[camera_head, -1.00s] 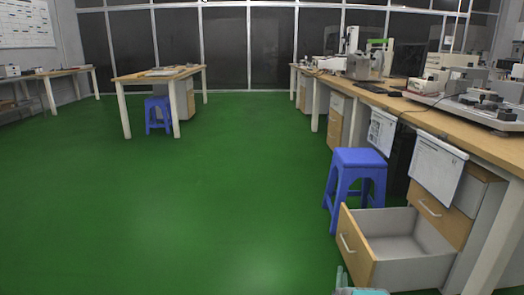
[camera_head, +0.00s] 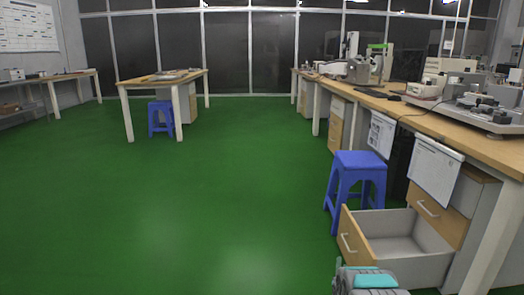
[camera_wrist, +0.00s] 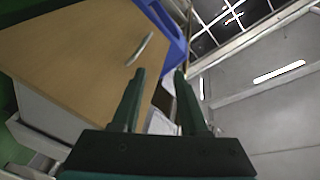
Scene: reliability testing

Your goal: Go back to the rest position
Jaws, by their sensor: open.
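My gripper (camera_wrist: 160,76) shows in the wrist view with two dark green fingers apart and nothing between them. Beyond the fingers is a wooden drawer front with a curved metal handle (camera_wrist: 140,48); the fingers do not visibly touch it. In the head view, a grey and teal part of my arm shows at the bottom edge, in front of the open drawer (camera_head: 352,240). The fingers cannot be made out there. The drawer is pulled out, and the visible part of its grey inside is empty.
A blue stool (camera_head: 358,178) stands just behind the open drawer. A long workbench (camera_head: 430,118) with instruments runs along the right. A smaller table (camera_head: 160,80) with another blue stool (camera_head: 159,118) stands further back. The green floor (camera_head: 180,210) at left and centre is clear.

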